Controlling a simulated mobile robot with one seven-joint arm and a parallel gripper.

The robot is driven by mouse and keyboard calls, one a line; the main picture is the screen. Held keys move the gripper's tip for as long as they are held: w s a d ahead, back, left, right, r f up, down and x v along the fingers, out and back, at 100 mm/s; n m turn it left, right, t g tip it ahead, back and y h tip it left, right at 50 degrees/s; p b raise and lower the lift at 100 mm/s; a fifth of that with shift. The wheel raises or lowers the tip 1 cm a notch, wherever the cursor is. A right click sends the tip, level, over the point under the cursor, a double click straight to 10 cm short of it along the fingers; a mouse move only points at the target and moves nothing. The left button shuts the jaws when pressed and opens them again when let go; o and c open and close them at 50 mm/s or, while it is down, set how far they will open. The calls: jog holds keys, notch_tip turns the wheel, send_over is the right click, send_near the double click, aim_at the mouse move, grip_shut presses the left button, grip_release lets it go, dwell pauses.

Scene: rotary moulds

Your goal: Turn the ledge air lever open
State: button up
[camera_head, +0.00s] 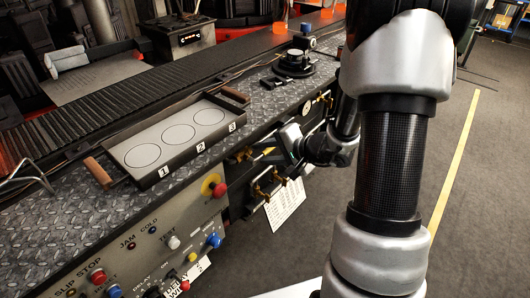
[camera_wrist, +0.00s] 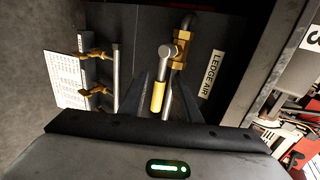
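In the wrist view, the ledge air valve (camera_wrist: 180,50) is a brass body on a pipe beside the LEDGE AIR label (camera_wrist: 212,73). Its lever (camera_wrist: 157,97) has a silver arm and a yellow grip that points down the picture, toward my gripper. My gripper (camera_wrist: 160,82) is open, with its dark fingers on either side of the yellow grip.
Other brass valves (camera_wrist: 97,54) and a white printed sheet (camera_wrist: 68,82) are to the left in the wrist view. In the head view, a numbered tray (camera_head: 165,183) lies on the bench above a button panel (camera_head: 160,250).

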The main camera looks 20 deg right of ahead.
jog(key=p+v, duration=0.3)
jog(key=v, duration=1.4)
jog(key=shift+s+d+p, duration=0.2)
jog(key=shift+p, duration=0.2)
